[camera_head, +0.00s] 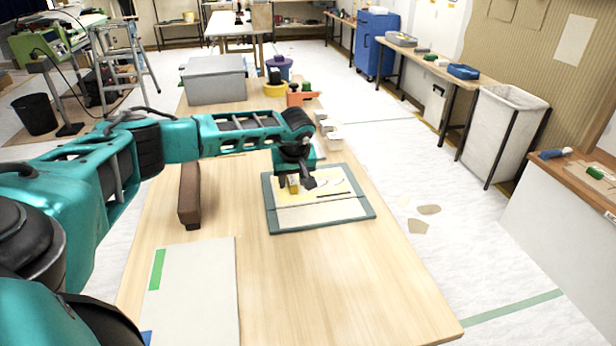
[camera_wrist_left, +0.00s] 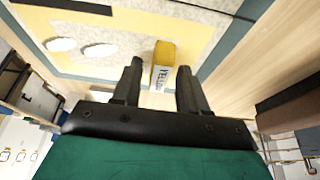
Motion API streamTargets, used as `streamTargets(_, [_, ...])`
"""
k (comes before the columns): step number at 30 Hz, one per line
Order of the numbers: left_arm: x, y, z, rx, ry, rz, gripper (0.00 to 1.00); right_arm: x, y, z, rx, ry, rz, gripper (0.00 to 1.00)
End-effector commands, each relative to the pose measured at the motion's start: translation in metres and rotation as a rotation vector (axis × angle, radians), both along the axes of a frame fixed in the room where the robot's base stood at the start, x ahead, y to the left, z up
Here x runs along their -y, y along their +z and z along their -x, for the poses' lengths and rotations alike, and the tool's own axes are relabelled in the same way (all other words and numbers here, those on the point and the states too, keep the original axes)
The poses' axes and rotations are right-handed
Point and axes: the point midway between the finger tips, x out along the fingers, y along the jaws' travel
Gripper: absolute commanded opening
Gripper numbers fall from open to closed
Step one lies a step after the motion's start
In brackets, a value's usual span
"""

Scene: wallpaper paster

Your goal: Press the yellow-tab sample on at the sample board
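A board with a teal frame (camera_head: 362,209) lies flat on the wooden table, with a pale-yellow area and light oval patches on its face. It also shows in the left wrist view (camera_wrist_left: 228,45). A yellow tab (camera_head: 293,184) stands at the board's left part; in the left wrist view the tab (camera_wrist_left: 163,66) reads "YELLOW". My left gripper (camera_head: 298,184) is low over the board, at the tab. Its fingers (camera_wrist_left: 158,66) are apart, with the tab between or just beyond their tips and a gap on one side. The sample under the tab is not clearly distinguishable. My right gripper is not in view.
A brown block (camera_head: 190,195) lies left of the board. A pale panel (camera_head: 195,295) with a green strip lies at the near left. A grey bin (camera_head: 214,80) and colored holders (camera_head: 300,95) stand at the far end. The table's near right is clear.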

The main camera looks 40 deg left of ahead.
Motion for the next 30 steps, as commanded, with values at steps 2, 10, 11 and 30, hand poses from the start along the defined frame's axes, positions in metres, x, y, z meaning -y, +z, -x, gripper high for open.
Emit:
streamTargets(2, [0.0,0.001,0.0,0.001,0.001,-0.001,0.5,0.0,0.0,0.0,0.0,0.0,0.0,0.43])
streamTargets(10, [0.0,0.001,0.0,0.001,0.001,-0.001,0.5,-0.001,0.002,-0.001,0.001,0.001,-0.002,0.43])
streamTargets(11, [0.0,0.001,0.0,0.002,0.001,0.0,0.5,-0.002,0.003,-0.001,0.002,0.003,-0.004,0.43])
streamTargets(30, [0.033,0.106,0.026,0.003,-0.001,0.0,0.5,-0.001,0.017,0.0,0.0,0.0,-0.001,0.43])
